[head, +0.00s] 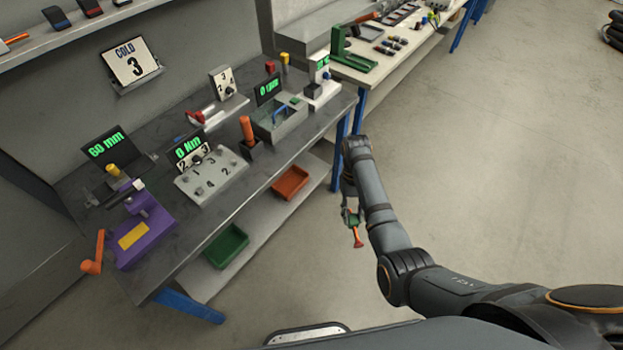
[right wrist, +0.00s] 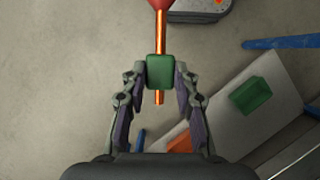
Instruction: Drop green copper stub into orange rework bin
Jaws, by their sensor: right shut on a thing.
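The green copper stub (right wrist: 160,72) is a copper rod with a green block around it and a red flared end. It also shows in the head view (head: 356,236), with the red end pointing down. My right gripper (head: 350,216) is shut on the green block, and both fingers press its sides in the right wrist view. The stub hangs in the air over the floor, to the right of the bench. The orange rework bin (head: 291,182) sits on the lower shelf under the bench; part of it shows in the right wrist view (right wrist: 180,143). My left gripper is not in view.
A green bin (head: 227,246) stands on the same lower shelf (head: 258,217), nearer. The bench top (head: 222,210) overhangs the shelf and carries a purple fixture (head: 145,232) and a grey numbered block (head: 212,174). Blue bench legs (head: 340,150) stand nearby.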

